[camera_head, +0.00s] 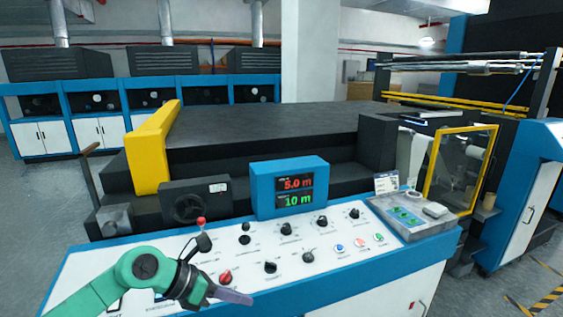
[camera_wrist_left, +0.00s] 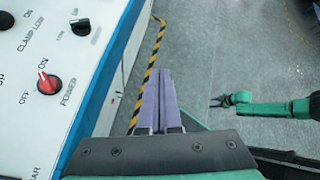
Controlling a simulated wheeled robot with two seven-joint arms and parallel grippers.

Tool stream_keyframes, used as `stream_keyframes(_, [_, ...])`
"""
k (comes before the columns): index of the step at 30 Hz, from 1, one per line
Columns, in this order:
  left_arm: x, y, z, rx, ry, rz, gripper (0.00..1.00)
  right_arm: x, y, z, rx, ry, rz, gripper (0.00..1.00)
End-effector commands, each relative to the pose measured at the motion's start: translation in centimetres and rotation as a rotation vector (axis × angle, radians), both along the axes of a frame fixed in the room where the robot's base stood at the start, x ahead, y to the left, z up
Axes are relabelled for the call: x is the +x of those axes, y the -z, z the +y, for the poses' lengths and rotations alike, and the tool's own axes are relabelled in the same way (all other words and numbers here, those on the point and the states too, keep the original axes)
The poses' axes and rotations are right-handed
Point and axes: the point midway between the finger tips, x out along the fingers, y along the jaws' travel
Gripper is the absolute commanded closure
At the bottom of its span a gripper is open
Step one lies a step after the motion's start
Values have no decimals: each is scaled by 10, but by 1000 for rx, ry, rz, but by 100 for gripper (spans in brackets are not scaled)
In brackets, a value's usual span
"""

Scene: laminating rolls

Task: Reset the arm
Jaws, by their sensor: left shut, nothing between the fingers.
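My left gripper (camera_head: 236,297) is over the front edge of the white control panel (camera_head: 340,263), just below and right of a red knob (camera_head: 225,277). In the left wrist view its purple fingers (camera_wrist_left: 160,100) are together with nothing between them. There the red power knob (camera_wrist_left: 48,82) is left of the fingers, apart from them. What looks like my right gripper (camera_wrist_left: 220,101) shows small at the right of the wrist view, over the floor. Whether it is open is too small to tell.
The panel carries several black knobs, a red-tipped lever (camera_head: 201,222) and a blue display box (camera_head: 289,188) reading 5.0 m and 10 m. A yellow-framed guard (camera_head: 462,168) stands at the right. Grey floor with yellow-black striping (camera_wrist_left: 146,75) lies beside the machine.

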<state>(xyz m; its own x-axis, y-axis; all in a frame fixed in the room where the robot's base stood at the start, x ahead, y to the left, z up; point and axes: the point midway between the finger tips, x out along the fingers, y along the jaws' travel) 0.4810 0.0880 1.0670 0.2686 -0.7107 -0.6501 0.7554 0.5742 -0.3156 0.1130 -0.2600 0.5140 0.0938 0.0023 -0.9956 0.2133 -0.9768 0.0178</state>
Motion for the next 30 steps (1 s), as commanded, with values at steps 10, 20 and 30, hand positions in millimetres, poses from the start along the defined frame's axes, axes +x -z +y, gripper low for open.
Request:
stream_keyframes(10, [47, -125, 3, -1513, -917, 427, 100, -1, 0, 1, 2, 1, 2, 50])
stream_keyframes(20, [-30, 81, 138, -1796, -2200, 1061, 100, -1, 0, 1, 2, 1, 1, 50])
stream_keyframes(30, [-161, 170, 143, 1152, 2256, -1052, 100, 0, 0, 1, 2, 1, 0, 50])
